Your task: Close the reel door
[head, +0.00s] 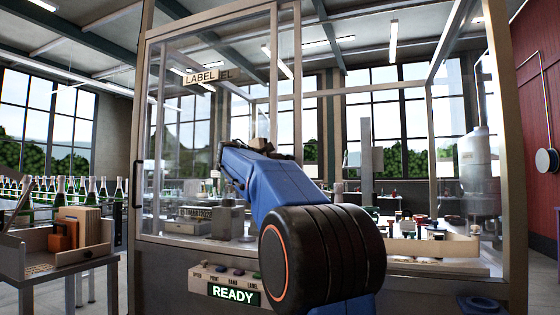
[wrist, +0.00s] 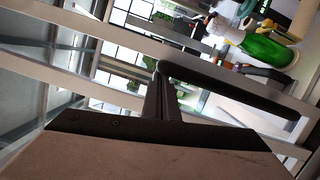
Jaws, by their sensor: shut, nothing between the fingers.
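A glazed cabinet (head: 150,262) fills the middle of the head view. Its left front glass panel, the likely reel door (head: 185,120), carries a LABEL sign (head: 200,77); a second sign shows partly behind it. I cannot tell how far the door stands open. A dark upright handle (head: 137,185) is at the cabinet's left edge. My blue arm crosses in front, and its far end hides most of my gripper. In the wrist view my gripper (wrist: 161,88) is shut and empty. A dark rounded bar (wrist: 235,92), apparently a handle, runs right from beside the fingertips; contact is unclear.
A READY display (head: 233,293) with buttons sits low on the cabinet front. A wooden tray (head: 440,250) is inside at right. A green bottle (wrist: 268,50) shows beyond the bar in the wrist view.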

